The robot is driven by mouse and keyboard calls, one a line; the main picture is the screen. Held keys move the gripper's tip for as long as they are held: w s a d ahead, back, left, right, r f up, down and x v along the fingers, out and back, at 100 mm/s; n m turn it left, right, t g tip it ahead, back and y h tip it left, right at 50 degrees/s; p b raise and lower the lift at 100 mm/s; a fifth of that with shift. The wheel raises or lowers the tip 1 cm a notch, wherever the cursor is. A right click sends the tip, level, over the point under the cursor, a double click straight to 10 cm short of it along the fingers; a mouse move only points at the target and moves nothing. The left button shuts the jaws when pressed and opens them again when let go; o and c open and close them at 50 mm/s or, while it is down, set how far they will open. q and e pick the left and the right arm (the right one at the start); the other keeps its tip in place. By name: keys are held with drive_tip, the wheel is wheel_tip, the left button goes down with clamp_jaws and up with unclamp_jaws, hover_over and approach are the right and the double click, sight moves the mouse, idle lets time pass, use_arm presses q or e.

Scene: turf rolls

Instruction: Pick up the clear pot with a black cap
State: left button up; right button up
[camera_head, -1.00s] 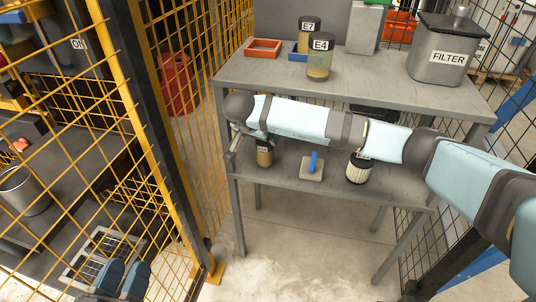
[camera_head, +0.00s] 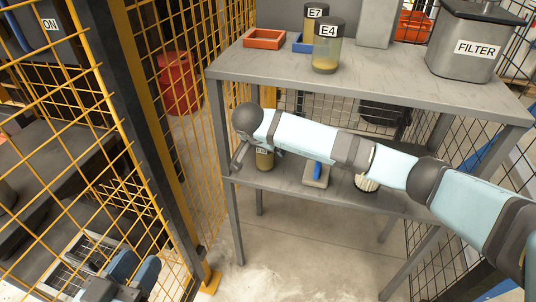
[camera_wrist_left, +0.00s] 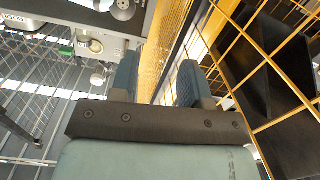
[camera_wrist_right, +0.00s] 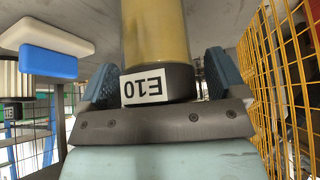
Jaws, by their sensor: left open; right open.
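A clear pot with yellowish contents and a black cap, labelled E10 (camera_wrist_right: 157,45), stands on the lower shelf. In the head view it (camera_head: 264,160) is partly hidden by my right arm. In the right wrist view, which is upside down, my right gripper (camera_wrist_right: 160,80) is open with a finger on each side of the pot's cap. I cannot tell whether the fingers touch it. Similar pots E4 (camera_head: 326,55) and E7 (camera_head: 315,12) stand on the table top. My left gripper (camera_head: 133,272) is open and empty by the yellow fence, low at the left.
A blue-handled block (camera_head: 316,174) and a pleated filter (camera_head: 367,183) sit on the lower shelf (camera_head: 290,185). An orange tray (camera_head: 264,39) and a FILTER canister (camera_head: 466,45) are on the top. Yellow mesh fence (camera_head: 190,110) closes off the left side.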

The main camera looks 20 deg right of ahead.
drive_tip(key=c, duration=1.1)
drive_tip(key=shift+r, duration=0.1)
drive_tip(key=shift+c, duration=0.2)
